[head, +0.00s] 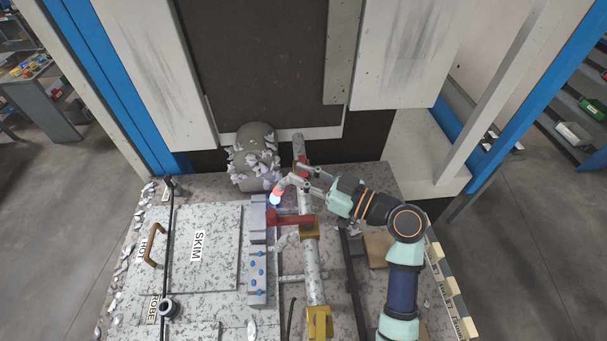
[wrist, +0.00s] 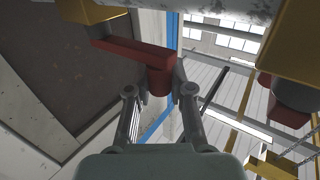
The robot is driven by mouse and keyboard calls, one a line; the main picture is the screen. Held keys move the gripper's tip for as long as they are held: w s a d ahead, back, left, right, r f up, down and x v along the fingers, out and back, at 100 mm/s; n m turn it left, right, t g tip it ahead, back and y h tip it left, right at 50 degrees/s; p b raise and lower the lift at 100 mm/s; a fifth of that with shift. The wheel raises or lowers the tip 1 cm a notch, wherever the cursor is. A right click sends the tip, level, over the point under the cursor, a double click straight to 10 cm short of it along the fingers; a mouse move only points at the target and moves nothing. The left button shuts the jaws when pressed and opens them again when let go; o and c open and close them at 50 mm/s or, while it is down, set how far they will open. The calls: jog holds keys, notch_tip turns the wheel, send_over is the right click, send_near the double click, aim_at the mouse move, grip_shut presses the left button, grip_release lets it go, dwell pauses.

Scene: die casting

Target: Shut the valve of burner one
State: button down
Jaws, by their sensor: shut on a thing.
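A gas pipe (head: 313,265) runs away from me in the head view, with yellow valve bodies (head: 309,229) on it. One red lever (head: 290,218) lies across the pipe, pointing left. Another red part (head: 301,157) shows farther along, by my gripper (head: 302,178). In the wrist view, my gripper (wrist: 159,94) is shut on the rounded end of a red valve lever (wrist: 135,50). That lever reaches left to a yellow body (wrist: 93,11). A second red lever (wrist: 288,112) sits under another yellow body at right, apart from the fingers. No burner number is readable.
A glowing orange-and-blue flame (head: 277,193) burns just left of my fingers. A grey block with blue knobs (head: 258,265) lies left of the pipe. The SKIM lid (head: 215,225) is farther left. A rounded grey pot with pale flakes (head: 254,160) stands behind.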

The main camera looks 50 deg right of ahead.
jog(key=h, duration=0.1)
jog(key=m+h, duration=0.1)
jog(key=shift+w+a+m+t+h, duration=0.3)
jog(key=shift+a, duration=0.05)
jog(key=c, duration=1)
grip_release()
